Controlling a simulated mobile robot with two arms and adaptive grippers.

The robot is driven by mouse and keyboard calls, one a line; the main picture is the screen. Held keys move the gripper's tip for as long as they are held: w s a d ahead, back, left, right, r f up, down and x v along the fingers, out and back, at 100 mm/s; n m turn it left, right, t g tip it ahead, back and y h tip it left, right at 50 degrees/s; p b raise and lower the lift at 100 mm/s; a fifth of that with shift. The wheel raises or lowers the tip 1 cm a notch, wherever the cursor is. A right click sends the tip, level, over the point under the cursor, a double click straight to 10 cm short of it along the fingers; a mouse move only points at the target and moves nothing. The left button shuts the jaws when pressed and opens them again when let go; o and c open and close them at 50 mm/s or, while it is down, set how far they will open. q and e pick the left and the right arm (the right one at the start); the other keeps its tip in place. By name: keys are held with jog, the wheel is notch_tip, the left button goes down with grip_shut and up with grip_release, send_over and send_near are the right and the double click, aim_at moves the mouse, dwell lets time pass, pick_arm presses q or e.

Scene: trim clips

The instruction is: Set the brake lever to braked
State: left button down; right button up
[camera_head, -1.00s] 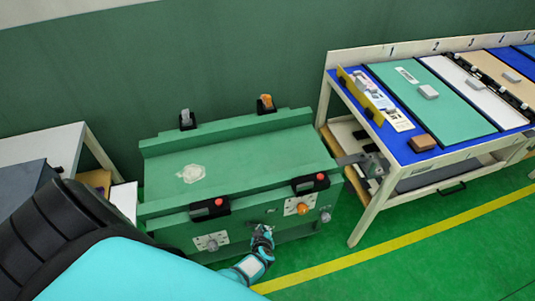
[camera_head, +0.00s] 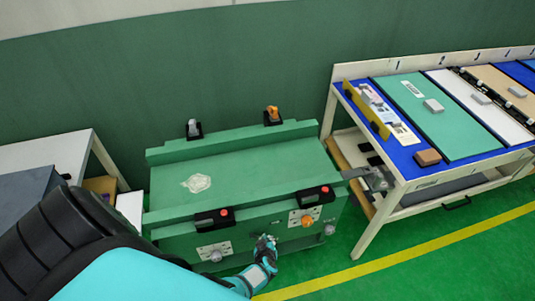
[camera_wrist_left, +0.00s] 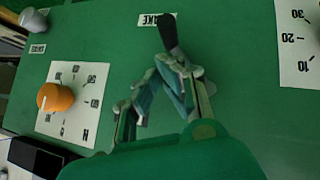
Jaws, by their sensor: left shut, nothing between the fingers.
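The brake lever (camera_wrist_left: 168,36) shows in the left wrist view as a dark handle at the top centre, beside a white label (camera_wrist_left: 157,20) that it partly covers. My left gripper (camera_wrist_left: 168,72) is shut and empty, its fingertips close to the lever's lower end; I cannot tell whether they touch it. In the head view my left gripper (camera_head: 265,242) is at the front panel of the green machine (camera_head: 250,178). The lever is too small or hidden to make out there.
An orange knob (camera_head: 306,220) with a dial plate and a grey knob (camera_head: 215,256) flank the gripper on the panel. A blue-topped table (camera_head: 407,158) stands to the right. Green floor in front is clear.

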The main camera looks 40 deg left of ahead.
pick_arm(q)
jog(key=s+d+r+p, duration=0.2)
jog(key=r+p, duration=0.3)
jog(key=p, duration=0.1)
jog(key=s+d+r+p, duration=0.2)
jog(key=s+r+p, duration=0.1)
jog(key=r+p, duration=0.3)
jog(key=shift+s+d, duration=0.25)
jog(key=shift+d, duration=0.1)
